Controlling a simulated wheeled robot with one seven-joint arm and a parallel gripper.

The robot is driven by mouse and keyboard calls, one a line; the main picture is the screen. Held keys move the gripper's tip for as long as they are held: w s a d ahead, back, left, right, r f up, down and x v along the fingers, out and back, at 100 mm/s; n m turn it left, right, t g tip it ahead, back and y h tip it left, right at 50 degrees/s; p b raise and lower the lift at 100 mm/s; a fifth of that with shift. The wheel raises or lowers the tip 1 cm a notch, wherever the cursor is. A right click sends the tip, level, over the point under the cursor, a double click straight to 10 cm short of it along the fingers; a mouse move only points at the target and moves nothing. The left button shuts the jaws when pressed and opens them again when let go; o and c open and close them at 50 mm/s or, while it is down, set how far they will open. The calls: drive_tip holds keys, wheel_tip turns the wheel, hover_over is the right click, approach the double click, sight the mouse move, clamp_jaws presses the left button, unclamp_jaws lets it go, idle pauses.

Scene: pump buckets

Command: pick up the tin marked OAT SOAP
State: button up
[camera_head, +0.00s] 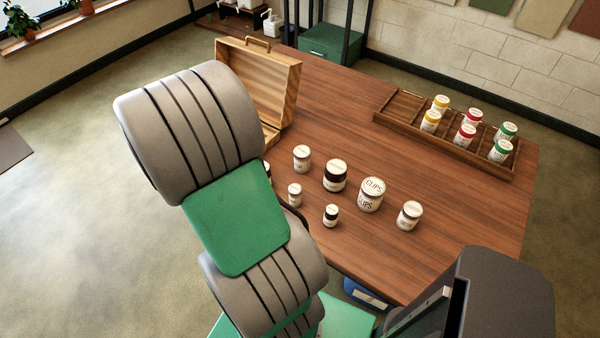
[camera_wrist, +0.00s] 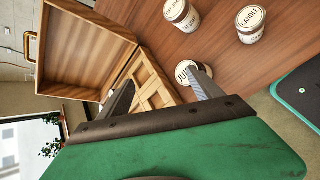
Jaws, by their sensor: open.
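A white tin with a brown band (camera_wrist: 182,14) stands at the top of the wrist view; its label seems to end in SOAP, the rest being unclear. A tin marked CANDLE (camera_wrist: 251,22) stands to its right. A third tin (camera_wrist: 193,72), whose lid seems to begin with JU, is partly behind the right finger. My gripper (camera_wrist: 160,92) is open, with nothing held between its fingers; the SOAP tin lies beyond the fingertips. In the head view my arm hides the gripper. Several white-lidded tins stand there, but I cannot tell which is the SOAP one.
An open wooden case (camera_head: 262,80) stands at the table's left edge; its compartments show close by my gripper in the wrist view (camera_wrist: 152,90). A CLIPS tin (camera_head: 371,196) stands among the tins. A wooden tray (camera_head: 395,122) holds coloured tins at right.

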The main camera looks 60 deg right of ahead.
sight(298, 158)
drive_tip(key=s+d+f+n+g+h, duration=0.1)
drive_tip(key=s+d+f+n, duration=0.1)
drive_tip(key=s+d, duration=0.1)
drive_tip(key=s+d+f+n+g+h+b, duration=0.1)
drive_tip(key=s+d+f+n, duration=0.1)
drive_tip(key=s+d+f, duration=0.1)
drive_tip(key=s+d+f+n+h+b, duration=0.1)
drive_tip(key=s+d+f+n, duration=0.1)
drive_tip(key=s+d+f, duration=0.1)
drive_tip(key=shift+s+d+f+n+g, duration=0.1)
drive_tip(key=shift+s+d+n+g, duration=0.15)
drive_tip(key=shift+d+n+g, duration=0.15)
drive_tip(key=x, duration=0.6)
drive_tip(key=shift+d+f, duration=0.2)
drive_tip(key=shift+d, duration=0.2)
drive_tip(key=shift+w, duration=0.1)
drive_tip(key=c, duration=1.5)
drive_tip(key=shift+r, duration=0.1)
